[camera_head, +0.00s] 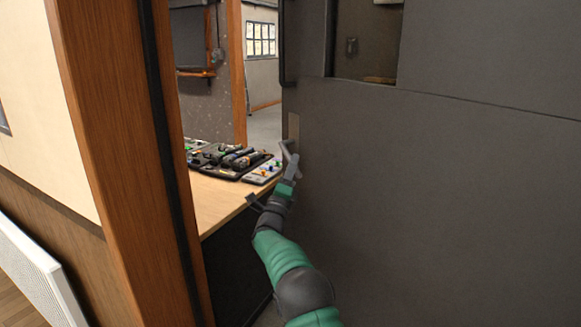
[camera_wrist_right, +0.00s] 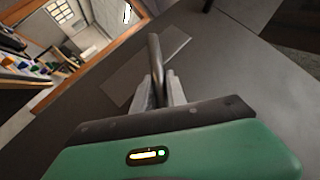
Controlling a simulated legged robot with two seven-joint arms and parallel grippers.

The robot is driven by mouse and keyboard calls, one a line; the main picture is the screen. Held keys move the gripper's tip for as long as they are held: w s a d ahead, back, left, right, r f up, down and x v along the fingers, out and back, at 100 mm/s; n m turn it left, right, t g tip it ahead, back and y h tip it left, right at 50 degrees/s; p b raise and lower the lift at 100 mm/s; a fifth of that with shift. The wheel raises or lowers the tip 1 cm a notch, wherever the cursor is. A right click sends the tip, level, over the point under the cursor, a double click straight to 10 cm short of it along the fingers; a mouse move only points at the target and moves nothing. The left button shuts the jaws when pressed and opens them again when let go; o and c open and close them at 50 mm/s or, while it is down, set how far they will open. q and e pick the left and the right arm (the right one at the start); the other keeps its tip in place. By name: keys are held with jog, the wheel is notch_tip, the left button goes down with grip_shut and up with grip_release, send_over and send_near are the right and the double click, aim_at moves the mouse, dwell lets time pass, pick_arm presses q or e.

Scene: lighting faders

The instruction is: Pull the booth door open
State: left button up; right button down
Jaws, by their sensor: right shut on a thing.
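The booth door (camera_head: 430,200) is a large dark grey panel with a window opening in its upper part. It stands ajar, with a wide gap between its left edge and the wooden door frame (camera_head: 95,110). My right gripper (camera_head: 288,155) is at the door's left edge, just below a small lighter plate (camera_head: 293,125). In the right wrist view, the gripper's fingers (camera_wrist_right: 160,92) are shut on a dark metal door handle (camera_wrist_right: 155,55), which stands out from a grey plate (camera_wrist_right: 145,68). In the head view the gripper hides the handle. My left gripper is not in view.
Through the gap a wooden desk (camera_head: 222,205) carries a dark control panel (camera_head: 225,160) with several small coloured parts. A white radiator (camera_head: 35,275) stands at the lower left. Floor and a paned window (camera_head: 261,39) show beyond.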

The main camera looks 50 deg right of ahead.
jog(key=c, duration=1.5)
grip_release()
jog(key=shift+f, duration=0.2)
jog(key=shift+o, duration=0.8)
jog(key=shift+d, duration=0.2)
jog(key=shift+a, duration=0.1)
jog(key=p+v, duration=0.1)
jog(key=v, duration=1.5)
jog(key=shift+a+f+p, duration=0.2)
jog(key=shift+f+p, duration=0.05)
jog(key=shift+p, duration=0.1)
